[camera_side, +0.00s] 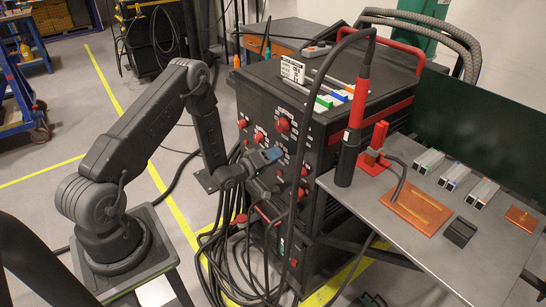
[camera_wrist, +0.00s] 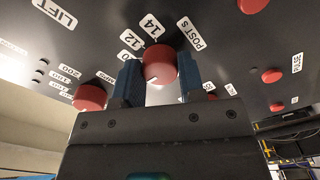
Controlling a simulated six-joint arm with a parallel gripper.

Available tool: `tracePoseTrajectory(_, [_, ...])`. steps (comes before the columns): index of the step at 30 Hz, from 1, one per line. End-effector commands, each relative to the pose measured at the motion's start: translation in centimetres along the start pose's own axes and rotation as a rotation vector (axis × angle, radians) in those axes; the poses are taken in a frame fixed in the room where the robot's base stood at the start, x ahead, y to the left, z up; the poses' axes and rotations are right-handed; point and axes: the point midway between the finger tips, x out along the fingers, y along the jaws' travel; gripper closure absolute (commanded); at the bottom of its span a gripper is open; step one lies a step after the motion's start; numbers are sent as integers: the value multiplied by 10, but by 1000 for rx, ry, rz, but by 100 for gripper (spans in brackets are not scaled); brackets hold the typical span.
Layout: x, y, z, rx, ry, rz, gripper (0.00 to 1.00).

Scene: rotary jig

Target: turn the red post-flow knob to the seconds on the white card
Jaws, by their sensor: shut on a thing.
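The red post-flow knob (camera_wrist: 160,62) sits on the dark panel, between my gripper's two blue fingers in the wrist view. My gripper (camera_wrist: 162,82) is shut on it. A "POST s" label (camera_wrist: 191,34) and the numbers 10, 12 and 14 (camera_wrist: 153,26) show around the knob. A pale mark shows low on the knob's face, but I cannot tell its exact setting. In the side view my gripper (camera_side: 272,155) reaches the front of the black welding machine (camera_side: 318,130), and I cannot make out the held knob there. The white card (camera_side: 292,70) stands on top of the machine; its writing is too small to read.
Other red knobs (camera_wrist: 90,97) (camera_wrist: 272,76) are close on either side in the wrist view. Cables (camera_side: 235,235) hang in front of the machine. A grey bench (camera_side: 420,245) with a torch (camera_side: 352,135) stands to its right.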

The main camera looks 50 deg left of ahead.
Motion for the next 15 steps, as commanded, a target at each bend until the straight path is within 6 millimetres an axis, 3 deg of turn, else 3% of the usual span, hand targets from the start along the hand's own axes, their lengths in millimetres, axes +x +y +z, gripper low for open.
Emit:
tracePoseTrajectory(13, [0, 0, 1, -11, -3, -1, 87])
tracePoseTrajectory(14, [0, 0, 1, -11, -3, 0, 62])
tracePoseTrajectory(15, [0, 0, 1, -11, -3, 0, 59])
